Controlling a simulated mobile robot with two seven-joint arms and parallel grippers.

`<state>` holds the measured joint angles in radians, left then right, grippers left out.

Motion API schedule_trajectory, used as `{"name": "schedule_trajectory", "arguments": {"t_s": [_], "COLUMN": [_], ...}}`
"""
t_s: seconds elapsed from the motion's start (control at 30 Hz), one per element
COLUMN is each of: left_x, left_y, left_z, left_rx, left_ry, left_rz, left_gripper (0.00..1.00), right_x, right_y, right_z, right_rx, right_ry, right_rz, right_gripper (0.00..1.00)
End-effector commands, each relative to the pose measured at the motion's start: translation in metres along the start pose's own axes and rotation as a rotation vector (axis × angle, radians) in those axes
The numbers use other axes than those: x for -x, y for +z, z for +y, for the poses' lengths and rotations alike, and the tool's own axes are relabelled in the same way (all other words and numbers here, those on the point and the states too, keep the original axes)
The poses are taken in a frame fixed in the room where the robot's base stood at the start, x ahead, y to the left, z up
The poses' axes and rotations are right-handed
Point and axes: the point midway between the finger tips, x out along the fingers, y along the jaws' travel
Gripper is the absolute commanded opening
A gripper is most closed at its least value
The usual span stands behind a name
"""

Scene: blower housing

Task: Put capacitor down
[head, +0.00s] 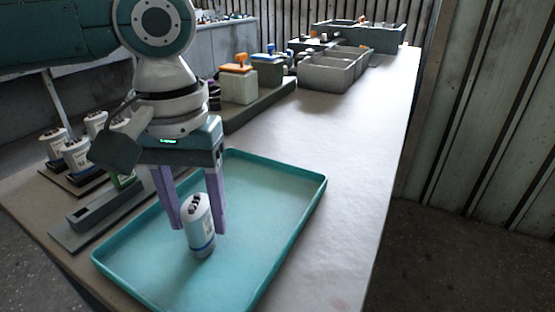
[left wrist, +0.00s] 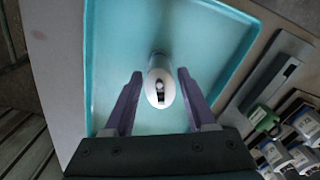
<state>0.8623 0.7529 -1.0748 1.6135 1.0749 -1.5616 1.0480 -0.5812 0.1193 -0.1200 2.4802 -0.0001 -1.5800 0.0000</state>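A white capacitor (head: 200,228) with a blue band near its base and dark terminals on top stands on the floor of the teal tray (head: 262,268). My left gripper (head: 197,229) points down over the tray, its two purple fingers on either side of the capacitor. In the left wrist view the capacitor (left wrist: 160,88) sits between the fingertips (left wrist: 160,75), with a small gap on each side, so the gripper looks open. The tray (left wrist: 90,60) also shows there. My right gripper is in neither view.
Several white capacitors (head: 76,158) stand in dark holders left of the tray, next to a grey fixture bar (head: 100,208). Grey bins (head: 335,75) and a block with an orange top (head: 238,85) stand farther back. The table right of the tray is clear.

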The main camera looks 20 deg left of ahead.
Motion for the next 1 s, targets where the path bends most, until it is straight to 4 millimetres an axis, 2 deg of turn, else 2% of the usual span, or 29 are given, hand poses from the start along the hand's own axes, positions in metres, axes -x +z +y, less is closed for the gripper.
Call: {"name": "schedule_trajectory", "arguments": {"t_s": [0.03,0.1,0.37,0.47,0.8,1.0], "left_x": [0.0,0.0,0.002,0.012,0.085,0.115], "left_y": [0.0,0.0,0.0,0.0,-0.001,-0.001], "left_z": [0.0,0.0,0.0,0.0,0.001,0.001], "left_rx": [0.0,0.0,-0.001,-0.001,-0.001,0.0], "left_ry": [0.0,0.0,0.0,0.002,0.002,0.002], "left_rz": [0.0,0.0,0.0,0.001,0.003,0.001], "left_gripper": [0.63,0.69,0.69,0.69,0.69,0.69], "right_x": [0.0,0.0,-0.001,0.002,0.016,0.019], "right_y": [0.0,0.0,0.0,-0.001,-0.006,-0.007], "right_z": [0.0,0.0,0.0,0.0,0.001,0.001], "right_rx": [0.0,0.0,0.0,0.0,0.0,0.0], "right_ry": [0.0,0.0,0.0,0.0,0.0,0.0], "right_rz": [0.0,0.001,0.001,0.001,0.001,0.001], "right_gripper": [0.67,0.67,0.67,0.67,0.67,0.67]}}
